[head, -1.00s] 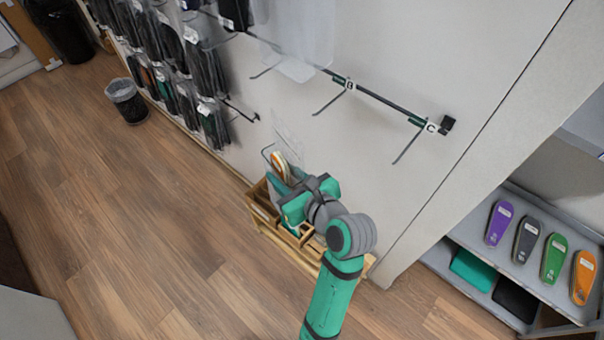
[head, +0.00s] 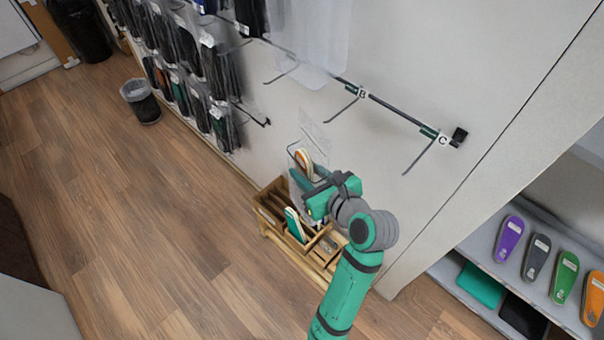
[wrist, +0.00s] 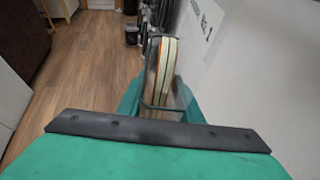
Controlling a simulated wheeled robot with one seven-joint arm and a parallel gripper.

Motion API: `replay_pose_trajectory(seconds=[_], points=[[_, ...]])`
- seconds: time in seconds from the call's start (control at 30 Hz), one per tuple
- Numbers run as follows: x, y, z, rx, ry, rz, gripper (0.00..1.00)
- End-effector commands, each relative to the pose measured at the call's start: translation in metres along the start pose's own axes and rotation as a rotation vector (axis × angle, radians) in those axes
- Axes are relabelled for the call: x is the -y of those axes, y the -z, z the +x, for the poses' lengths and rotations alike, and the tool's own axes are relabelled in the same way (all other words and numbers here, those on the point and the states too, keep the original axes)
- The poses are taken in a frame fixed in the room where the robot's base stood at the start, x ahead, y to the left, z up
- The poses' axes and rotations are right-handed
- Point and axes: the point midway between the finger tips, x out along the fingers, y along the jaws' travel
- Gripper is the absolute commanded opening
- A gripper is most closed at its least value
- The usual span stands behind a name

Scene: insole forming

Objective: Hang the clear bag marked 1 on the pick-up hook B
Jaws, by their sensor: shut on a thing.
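My gripper (head: 304,184) is shut on the clear bag (head: 309,135), which hangs upright over the wooden box. The bag holds a pair of insoles with orange and white edges (wrist: 160,65), between my fingers in the wrist view. A printed marking ending in 1 shows on a pale sheet at the right of that view. Pick-up hook B (head: 342,108) sticks out from the wall rail, under its white B label, up and right of the bag. The hook looks empty, and the bag is apart from it. My gripper hides part of the bag's lower end.
The wooden box (head: 262,210) stands below my gripper with a teal-and-white insole (head: 295,225) in it. Hook C (head: 420,155) is empty on the right. A clear sheet (head: 315,45) hangs left of B. Packed bags (head: 175,50) crowd the left wall. A shelf (head: 465,255) stands right.

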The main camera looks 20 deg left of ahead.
Motion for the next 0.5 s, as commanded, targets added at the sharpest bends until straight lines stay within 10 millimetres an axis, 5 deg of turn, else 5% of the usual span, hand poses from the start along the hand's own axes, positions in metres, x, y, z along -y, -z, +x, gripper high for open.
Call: replay_pose_trajectory(seconds=[0.5], points=[[0.026, -0.001, 0.007, 0.001, 0.002, 0.0, 0.0]])
